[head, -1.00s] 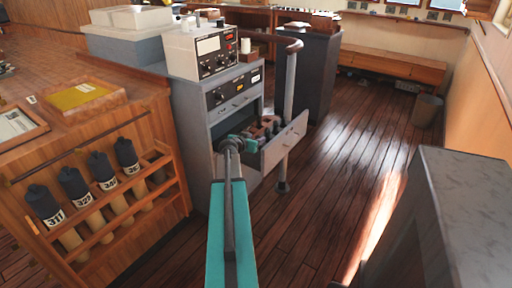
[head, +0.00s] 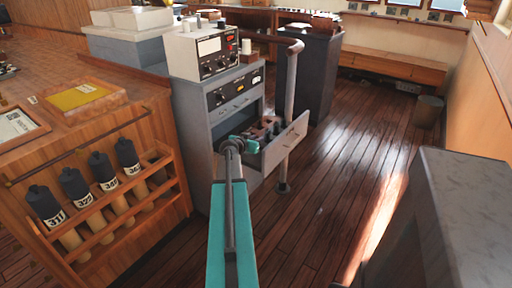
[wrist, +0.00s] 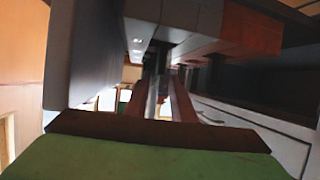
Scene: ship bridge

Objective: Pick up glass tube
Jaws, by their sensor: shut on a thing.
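My gripper (head: 250,145) is at the open drawer (head: 284,146) of the grey cabinet in the head view, at the end of my teal arm. In the wrist view my gripper (wrist: 162,88) has its two fingers close together, shut on a thin, pale, see-through piece that looks like the glass tube (wrist: 163,86). Only a small part of the tube shows between the fingers. In the head view the tube is too small or hidden to make out.
The drawer holds several reddish-brown blocks (head: 266,130), close to my gripper. A vertical grey post (head: 290,85) stands beside the drawer. A rack of numbered dark bottles (head: 75,185) is at left, and a grey box-like top (head: 470,190) at right. The wooden floor between is clear.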

